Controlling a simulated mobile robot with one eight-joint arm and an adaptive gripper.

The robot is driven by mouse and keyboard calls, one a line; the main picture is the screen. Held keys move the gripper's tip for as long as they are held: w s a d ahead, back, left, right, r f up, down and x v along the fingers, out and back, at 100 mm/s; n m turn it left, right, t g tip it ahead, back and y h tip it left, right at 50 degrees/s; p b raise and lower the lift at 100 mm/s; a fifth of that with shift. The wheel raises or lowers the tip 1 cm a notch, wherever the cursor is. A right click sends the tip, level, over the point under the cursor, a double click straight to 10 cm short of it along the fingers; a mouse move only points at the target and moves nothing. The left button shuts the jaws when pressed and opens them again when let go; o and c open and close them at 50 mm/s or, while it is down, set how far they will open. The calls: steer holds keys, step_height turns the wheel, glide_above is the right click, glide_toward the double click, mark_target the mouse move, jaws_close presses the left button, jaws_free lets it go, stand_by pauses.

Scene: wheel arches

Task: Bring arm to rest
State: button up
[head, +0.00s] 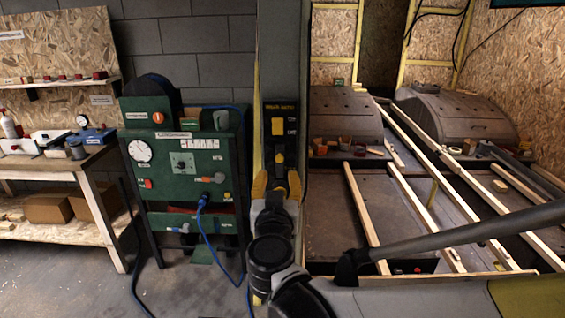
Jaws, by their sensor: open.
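My gripper (277,182) is in the middle of the head view, at the upper end of my arm. Its two yellow fingers stand apart, and I see nothing held between them. Behind it in the picture, a black switch box (281,108) with yellow parts and white labels is fixed to a grey upright post (283,50). The fingers overlap the box's lower part in the picture. I cannot tell whether they touch it. My arm comes up from the bottom centre.
A green control panel (187,215) with a gauge and blue cable stands left of my arm. A workbench (85,165) and shelf (60,83) are farther left. Right of the post are wheel arches (340,112), (458,112) and wooden battens (361,205). A grey bar (450,238) crosses the lower right.

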steer(key=shift+s, duration=0.2)
steer(key=s+d+f+m+g+h, duration=0.1)
steer(key=s+d+f+g+h, duration=0.2)
steer(key=d, duration=0.7)
steer(key=s+d+f+m+g+h, duration=0.1)
steer(key=s+d+f+g, duration=0.2)
steer(key=d, duration=0.6)
steer(key=s+d+f+n+g+y, duration=0.1)
steer(key=s+f+g+y, duration=0.1)
steer(key=s, duration=0.6)
steer(key=s+d+f+n+g+y, duration=0.1)
steer(key=s+f+g+y, duration=0.1)
steer(key=s, duration=0.7)
step_height(320, 180, down, 3)
steer(key=shift+d+r+g, duration=0.1)
steer(key=shift+d+g, duration=0.2)
steer(key=shift+g, duration=0.2)
